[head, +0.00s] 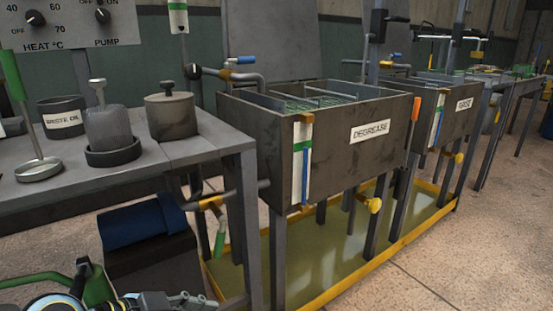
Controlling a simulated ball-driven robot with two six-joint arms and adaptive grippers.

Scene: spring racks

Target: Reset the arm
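Part of an arm of mine shows at the bottom left edge, with a round joint ringed in light blue. Beside it, grey jointed parts that look like my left gripper (172,301) are cut off by the bottom edge. Its fingertips cannot be made out, so I cannot tell whether it is open or shut, and nothing held can be seen. It is low, in front of the grey bench. My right arm and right gripper are out of view.
A grey bench (195,150) at left bears a waste oil pot (62,122), a lidded pot (171,115) and a dish with a cylinder (108,128). A degrease tank (345,160) and a rinse tank (462,125) stand above a yellow-rimmed tray (420,228). Floor (480,240) at right is clear.

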